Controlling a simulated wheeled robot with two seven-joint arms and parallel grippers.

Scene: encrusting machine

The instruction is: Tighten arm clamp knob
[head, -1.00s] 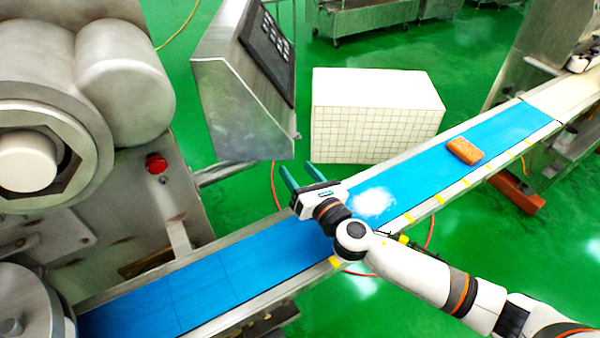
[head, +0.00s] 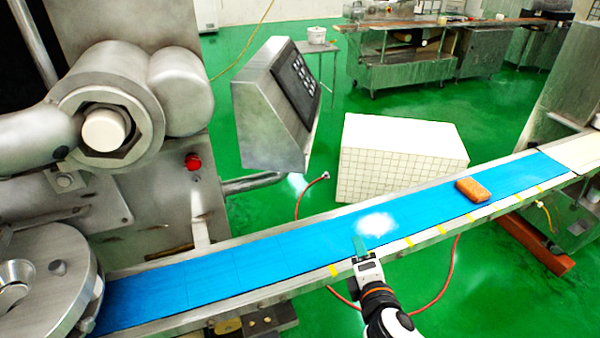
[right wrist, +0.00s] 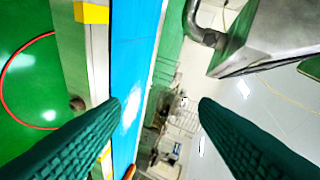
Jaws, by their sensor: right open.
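My right gripper (head: 360,246) is empty, with its green fingers over the near side of the blue conveyor belt. In the right wrist view the gripper (right wrist: 160,103) has its two fingers spread wide with nothing between them. A small dark round knob (head: 60,152) sits by the thick metal arm (head: 28,138) of the machine at the left, far from my right gripper. I cannot tell for sure that it is the clamp knob. Another round brownish knob (right wrist: 77,103) shows on the conveyor side in the right wrist view. My left gripper is out of view.
The conveyor belt (head: 270,255) crosses the scene, with an orange block (head: 473,189) on it. A tilted control panel (head: 275,105) hangs behind it on a pipe (head: 255,183). A white tiled box (head: 400,165) stands behind the belt. A red button (head: 193,161) is on the machine.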

